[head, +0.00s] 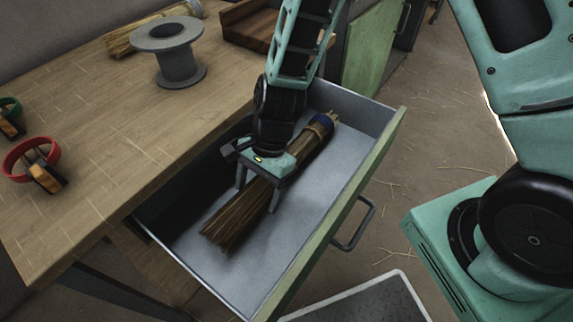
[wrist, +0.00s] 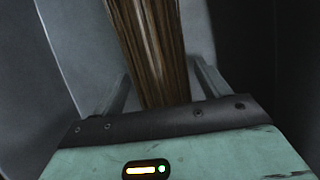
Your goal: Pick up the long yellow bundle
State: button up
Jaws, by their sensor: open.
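The long yellow bundle (head: 235,212) of straw lies lengthwise in the open drawer, its loose ends toward the front left and a blue band near its far end. It also shows in the wrist view (wrist: 150,45), running between the two fingers. My gripper (head: 257,205) is over the bundle's middle, with its fingers open and pointing down, one on either side of it. The wrist view shows gaps between the fingers and the bundle near my gripper (wrist: 160,90). Whether the fingertips touch the drawer floor is unclear.
The drawer (head: 285,235) has grey walls and a green front with a handle (head: 355,225). The wooden table (head: 95,150) beside it holds a grey spool (head: 178,70), another bundle (head: 130,38), a wooden tray (head: 248,25), and a red ring-shaped item (head: 30,155). Straw litters the floor.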

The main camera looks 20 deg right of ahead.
jog(key=shift+a+f, duration=0.1)
jog(key=shift+f, duration=0.25)
jog(key=shift+r, duration=0.1)
jog(key=c, duration=1.1)
